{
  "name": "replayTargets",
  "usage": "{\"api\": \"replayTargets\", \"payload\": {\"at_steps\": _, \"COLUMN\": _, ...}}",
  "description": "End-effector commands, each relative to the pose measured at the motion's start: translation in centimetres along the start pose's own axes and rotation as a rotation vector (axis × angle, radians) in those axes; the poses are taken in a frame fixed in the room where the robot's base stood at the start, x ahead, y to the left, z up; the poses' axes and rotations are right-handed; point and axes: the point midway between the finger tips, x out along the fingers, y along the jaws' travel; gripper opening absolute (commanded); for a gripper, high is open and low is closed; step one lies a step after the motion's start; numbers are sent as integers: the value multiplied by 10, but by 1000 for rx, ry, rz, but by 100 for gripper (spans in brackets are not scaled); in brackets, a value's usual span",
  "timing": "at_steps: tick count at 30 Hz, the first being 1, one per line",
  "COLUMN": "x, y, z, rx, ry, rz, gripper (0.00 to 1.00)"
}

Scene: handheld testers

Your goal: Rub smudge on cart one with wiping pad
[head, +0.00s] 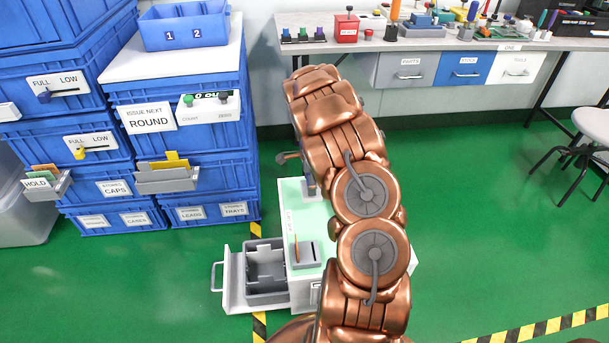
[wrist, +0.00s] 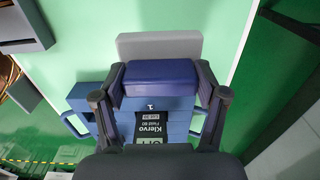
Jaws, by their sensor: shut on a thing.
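In the wrist view my gripper (wrist: 162,84) is shut on a dark blue block (wrist: 160,72), which I take to be the wiping pad. A flat grey piece (wrist: 160,45) shows just beyond it; I cannot tell whether it is part of the pad. Below is the pale green top of cart one (wrist: 80,40). A blue tester (wrist: 86,104) with side handles and a black label lies there, partly hidden by my gripper. In the head view the cart (head: 291,210) stands behind my arm, which hides most of the gripper. I see no smudge.
The cart's drawer (head: 217,285) is open to the left with a grey tray (head: 265,250). A grey holder (head: 306,257) with an orange item stands on the cart. Stacked blue crates (head: 240,130) stand left, a workbench (head: 450,44) behind.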

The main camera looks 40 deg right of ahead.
Motion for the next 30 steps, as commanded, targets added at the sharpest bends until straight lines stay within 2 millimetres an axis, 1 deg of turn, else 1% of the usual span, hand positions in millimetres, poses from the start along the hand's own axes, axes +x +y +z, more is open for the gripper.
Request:
{"api": "replayTargets", "payload": {"at_steps": 1, "x": -7, "y": 0, "z": 1, "rx": -1, "ry": 0, "rz": -1, "gripper": 40}}
{"api": "replayTargets", "payload": {"at_steps": 3, "x": -13, "y": -1, "z": 2, "rx": -4, "ry": 0, "rz": -2, "gripper": 40}}
{"api": "replayTargets", "payload": {"at_steps": 9, "x": -26, "y": -1, "z": 4, "rx": -8, "ry": 0, "rz": -2, "gripper": 40}}
{"api": "replayTargets", "payload": {"at_steps": 19, "x": -27, "y": 0, "z": 4, "rx": -8, "ry": 0, "rz": -1, "gripper": 40}}
{"api": "replayTargets", "payload": {"at_steps": 22, "x": -30, "y": -1, "z": 9, "rx": -32, "ry": 0, "rz": -2, "gripper": 40}}
{"api": "replayTargets", "payload": {"at_steps": 23, "x": -32, "y": -2, "z": 12, "rx": -52, "ry": 0, "rz": -3, "gripper": 40}}
{"api": "replayTargets", "payload": {"at_steps": 26, "x": -47, "y": -3, "z": 33, "rx": -168, "ry": -2, "rz": -4, "gripper": 40}}
{"api": "replayTargets", "payload": {"at_steps": 29, "x": -71, "y": -4, "z": 67, "rx": -364, "ry": -3, "rz": -11, "gripper": 40}}
{"api": "replayTargets", "payload": {"at_steps": 30, "x": -82, "y": -3, "z": 83, "rx": -458, "ry": -4, "rz": -13, "gripper": 40}}
